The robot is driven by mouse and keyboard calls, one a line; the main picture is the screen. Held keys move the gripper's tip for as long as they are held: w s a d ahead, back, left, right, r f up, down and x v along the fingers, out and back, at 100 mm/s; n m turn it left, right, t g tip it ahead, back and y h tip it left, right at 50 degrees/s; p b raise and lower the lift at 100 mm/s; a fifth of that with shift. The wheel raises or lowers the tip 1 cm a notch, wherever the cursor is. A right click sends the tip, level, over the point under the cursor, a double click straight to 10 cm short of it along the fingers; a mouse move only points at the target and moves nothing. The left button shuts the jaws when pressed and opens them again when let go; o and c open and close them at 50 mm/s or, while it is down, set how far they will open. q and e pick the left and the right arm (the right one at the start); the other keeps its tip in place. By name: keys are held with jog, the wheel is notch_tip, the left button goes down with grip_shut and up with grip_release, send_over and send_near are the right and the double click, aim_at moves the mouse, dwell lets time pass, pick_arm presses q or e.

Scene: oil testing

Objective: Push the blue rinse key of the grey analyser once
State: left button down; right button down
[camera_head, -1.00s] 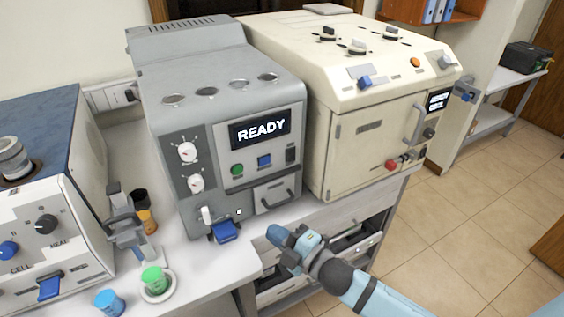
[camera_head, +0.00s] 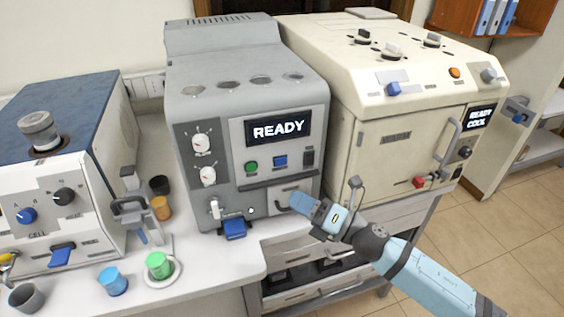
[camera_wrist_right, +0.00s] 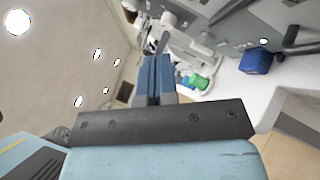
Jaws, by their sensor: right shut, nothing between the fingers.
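The grey analyser (camera_head: 248,100) stands in the middle of the bench and its display (camera_head: 277,128) reads READY. A square blue key (camera_head: 280,161) is on its front panel, right of a round green button (camera_head: 251,167). I cannot read the key's label. A larger blue paddle (camera_head: 235,229) juts out at the analyser's lower front; it also shows in the wrist view (camera_wrist_right: 256,62). My right gripper (camera_head: 297,201) is shut and empty, in front of the small drawer, below and right of the square key. Its blue fingers are together in the wrist view (camera_wrist_right: 155,80). My left gripper is out of view.
A cream machine (camera_head: 400,140) stands close on the right and a white-and-blue one (camera_head: 70,190) on the left. A blue cup (camera_head: 112,281), a green cup (camera_head: 159,265) on a saucer, and other small cups stand on the bench at front left.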

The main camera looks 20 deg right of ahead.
jog(key=shift+w, duration=0.15)
jog(key=w, duration=0.8)
jog(key=shift+w, duration=0.3)
jog(key=shift+a+b, duration=0.1)
jog(key=shift+b, duration=0.2)
dwell(1.4)
jog(key=shift+w, duration=0.4)
jog(key=shift+w, duration=0.4)
dwell(0.6)
jog(key=shift+s, duration=0.85)
jog(key=shift+s, duration=2.5)
